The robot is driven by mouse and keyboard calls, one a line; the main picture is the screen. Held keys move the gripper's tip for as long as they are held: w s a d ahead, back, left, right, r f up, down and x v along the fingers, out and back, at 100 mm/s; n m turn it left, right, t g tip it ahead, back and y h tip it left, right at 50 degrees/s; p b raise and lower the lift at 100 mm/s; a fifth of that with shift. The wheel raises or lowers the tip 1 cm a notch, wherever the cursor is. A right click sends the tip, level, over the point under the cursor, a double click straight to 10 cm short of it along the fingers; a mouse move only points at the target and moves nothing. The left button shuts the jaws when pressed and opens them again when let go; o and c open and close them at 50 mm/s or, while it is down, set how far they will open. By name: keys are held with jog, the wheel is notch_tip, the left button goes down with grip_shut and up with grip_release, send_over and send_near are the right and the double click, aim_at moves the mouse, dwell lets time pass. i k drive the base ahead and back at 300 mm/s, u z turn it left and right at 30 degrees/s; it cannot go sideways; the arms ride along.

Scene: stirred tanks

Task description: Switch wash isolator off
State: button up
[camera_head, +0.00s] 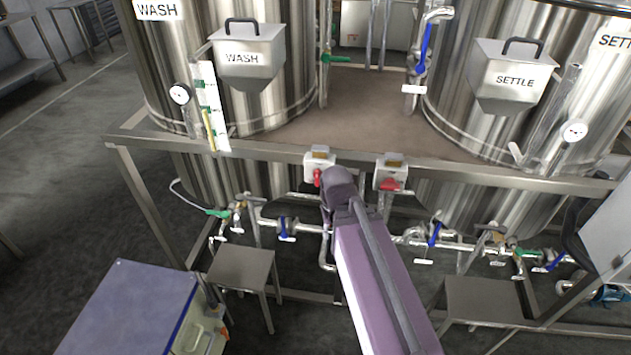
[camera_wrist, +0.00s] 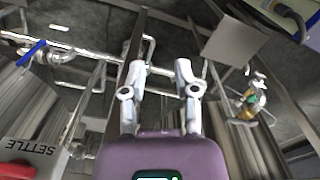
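Two grey isolator boxes with red handles sit on the front rail of the frame. The left one (camera_head: 319,165), on the wash tank's side, is taken as the wash isolator; its red handle (camera_head: 317,177) looks roughly upright, partly hidden by my arm. The right box (camera_head: 391,173) has its red handle (camera_head: 389,184) lying roughly level. The wrist view shows a box labelled SETTLE (camera_wrist: 32,148) at the lower left; the wash isolator is not seen there. My gripper (camera_wrist: 160,72) is open and empty, its fingers apart; the arm hides it in the head view.
The WASH tank (camera_head: 285,60) and the SETTLE tank (camera_head: 465,90) stand on the frame (camera_head: 250,150). Pipes with blue-handled valves (camera_head: 285,228) run below. A small metal stool (camera_head: 243,268) stands below left. Open floor lies at the far left.

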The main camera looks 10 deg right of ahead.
aim_at(317, 175)
jog(key=z, duration=0.8)
jog(key=k, duration=0.5)
jog(key=u, duration=0.65)
